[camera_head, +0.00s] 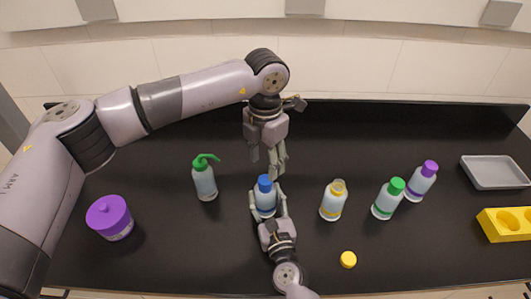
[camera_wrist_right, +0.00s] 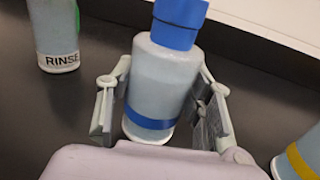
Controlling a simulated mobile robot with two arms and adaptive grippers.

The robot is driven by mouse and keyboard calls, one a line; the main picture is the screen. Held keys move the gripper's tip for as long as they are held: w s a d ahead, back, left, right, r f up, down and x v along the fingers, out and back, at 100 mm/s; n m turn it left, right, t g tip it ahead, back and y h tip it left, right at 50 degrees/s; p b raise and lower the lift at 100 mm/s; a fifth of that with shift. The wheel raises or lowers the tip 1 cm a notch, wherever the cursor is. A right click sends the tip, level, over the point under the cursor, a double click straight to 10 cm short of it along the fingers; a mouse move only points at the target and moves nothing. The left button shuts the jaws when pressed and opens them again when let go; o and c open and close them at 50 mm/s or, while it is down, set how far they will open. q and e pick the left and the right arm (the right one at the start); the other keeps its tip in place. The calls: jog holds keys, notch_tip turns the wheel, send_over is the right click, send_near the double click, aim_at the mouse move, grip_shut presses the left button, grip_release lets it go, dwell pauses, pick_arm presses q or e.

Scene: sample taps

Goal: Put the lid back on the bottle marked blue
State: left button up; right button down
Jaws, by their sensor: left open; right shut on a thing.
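The bottle with a blue band (camera_head: 266,204) stands upright on the black bench, its body between the fingers of my right gripper (camera_head: 268,203), which is shut on it. The blue lid (camera_head: 265,183) is on top of this bottle. In the right wrist view the bottle (camera_wrist_right: 160,85) shows its blue band low down and the blue lid (camera_wrist_right: 180,22) over its neck; whether the lid is screwed tight cannot be told. My left gripper (camera_head: 265,170) is open and empty, pointing down just above and behind the lid.
An uncapped yellow-banded bottle (camera_head: 333,202) stands to the right, a loose yellow lid (camera_head: 348,260) in front. Green-lidded (camera_head: 387,201) and purple-lidded (camera_head: 420,184) bottles, a grey tray (camera_head: 495,172) and a yellow holder (camera_head: 508,224) lie further right. A rinse bottle (camera_head: 205,182) and purple-lidded jar (camera_head: 110,219) stand left.

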aim_at(265, 179)
pick_arm(q)
notch_tip(265, 179, down, 6)
jog(key=shift+f, duration=0.1)
jog(key=shift+c, duration=0.5)
grip_shut()
jog(key=shift+m, duration=0.8)
jog(key=shift+o, duration=0.7)
grip_release()
